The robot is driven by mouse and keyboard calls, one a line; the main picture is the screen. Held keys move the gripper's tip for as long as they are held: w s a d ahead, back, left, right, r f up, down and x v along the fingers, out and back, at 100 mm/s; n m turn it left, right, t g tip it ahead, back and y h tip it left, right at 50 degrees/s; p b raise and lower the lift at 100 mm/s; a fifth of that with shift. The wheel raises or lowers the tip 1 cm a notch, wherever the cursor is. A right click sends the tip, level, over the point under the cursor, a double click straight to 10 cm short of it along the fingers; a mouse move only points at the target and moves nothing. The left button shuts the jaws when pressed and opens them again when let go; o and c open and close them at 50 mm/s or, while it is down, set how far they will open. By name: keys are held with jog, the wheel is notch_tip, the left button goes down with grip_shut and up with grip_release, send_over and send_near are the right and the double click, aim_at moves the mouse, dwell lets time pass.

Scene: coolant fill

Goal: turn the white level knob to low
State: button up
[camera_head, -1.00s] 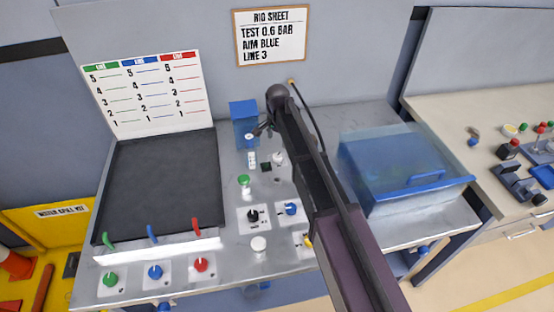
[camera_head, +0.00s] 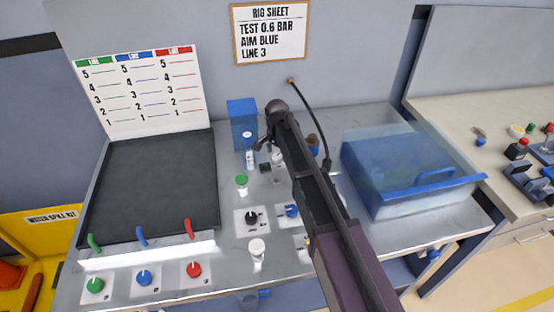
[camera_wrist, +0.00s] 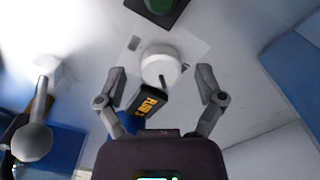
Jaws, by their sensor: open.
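A round white knob (camera_wrist: 160,66) with a dark pointer mark sits on a pale plate in the wrist view. My gripper (camera_wrist: 161,74) is open, one finger on each side of the knob, with gaps between them and it. A black tag with yellow lettering (camera_wrist: 151,103) lies just below the knob, between the fingers; its text is only partly readable. In the head view a white knob (camera_head: 278,158) shows beside my arm's end and is partly hidden by it. I cannot read its low mark.
A dark square with a green round top (camera_wrist: 158,6) lies beyond the knob. A blue box (camera_head: 242,124) stands behind, and a blue lidded bin (camera_head: 410,185) is to the right. A white cylindrical knob (camera_head: 257,250) and a black dial (camera_head: 251,217) sit nearer the front.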

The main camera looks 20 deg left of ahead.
jog(key=shift+f, duration=0.3)
jog(key=c, duration=1.1)
jog(key=shift+c, duration=0.2)
jog(key=shift+d+n, duration=0.1)
jog(key=shift+n, duration=0.2)
jog(key=n, duration=0.3)
jog(key=shift+s+n, duration=0.1)
jog(key=shift+n, duration=1.9)
